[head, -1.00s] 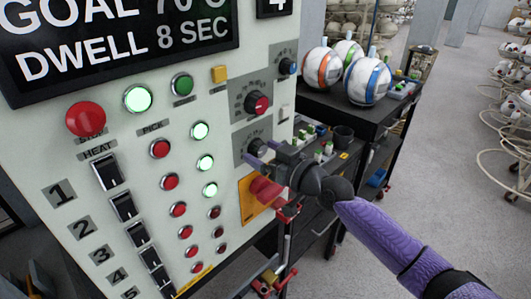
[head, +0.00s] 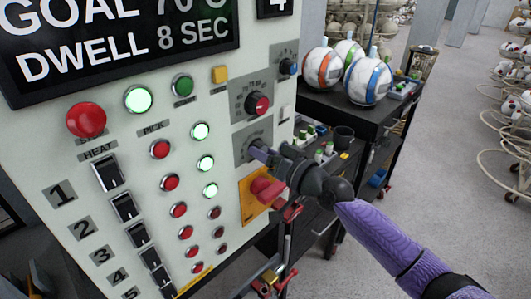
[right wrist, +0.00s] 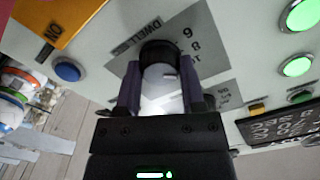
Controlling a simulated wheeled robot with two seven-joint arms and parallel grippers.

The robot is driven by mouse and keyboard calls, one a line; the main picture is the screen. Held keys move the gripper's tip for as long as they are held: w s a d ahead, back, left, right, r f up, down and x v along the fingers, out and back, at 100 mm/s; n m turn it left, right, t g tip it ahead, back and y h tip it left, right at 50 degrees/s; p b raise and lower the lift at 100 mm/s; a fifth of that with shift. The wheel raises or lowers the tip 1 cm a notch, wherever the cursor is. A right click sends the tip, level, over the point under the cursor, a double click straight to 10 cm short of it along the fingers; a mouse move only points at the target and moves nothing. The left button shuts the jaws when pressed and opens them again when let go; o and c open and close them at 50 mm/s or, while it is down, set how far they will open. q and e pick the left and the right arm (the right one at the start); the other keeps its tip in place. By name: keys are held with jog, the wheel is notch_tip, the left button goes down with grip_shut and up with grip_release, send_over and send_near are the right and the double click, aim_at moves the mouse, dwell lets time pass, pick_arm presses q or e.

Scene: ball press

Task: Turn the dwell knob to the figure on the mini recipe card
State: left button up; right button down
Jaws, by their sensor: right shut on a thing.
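The dwell knob (right wrist: 160,52) is dark, on a grey scale plate (right wrist: 205,72) marked DWELL with figures including 6 and 8. My right gripper (right wrist: 158,80) has a finger on each side of the knob and is shut on it; it also shows at the panel in the head view (head: 259,153). It hides much of the knob in the head view. I cannot tell which figure the knob points to. A black board (head: 125,65) reads DWELL 8 SEC, with a GOAL line above, partly cut off. I cannot make out a separate mini card. My left gripper is not in view.
Above the dwell knob sits a red-capped knob (head: 257,104). Below it a red rotary switch (head: 267,190) is on a yellow plate, close under my gripper. Lit green and red buttons lie to the left. A black bench (head: 330,98) with balls stands to the right.

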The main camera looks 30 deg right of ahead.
jog(key=shift+c, duration=1.1)
grip_release()
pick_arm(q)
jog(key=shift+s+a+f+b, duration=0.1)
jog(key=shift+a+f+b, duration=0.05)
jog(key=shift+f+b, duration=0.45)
pick_arm(e)
jog(key=v, duration=1)
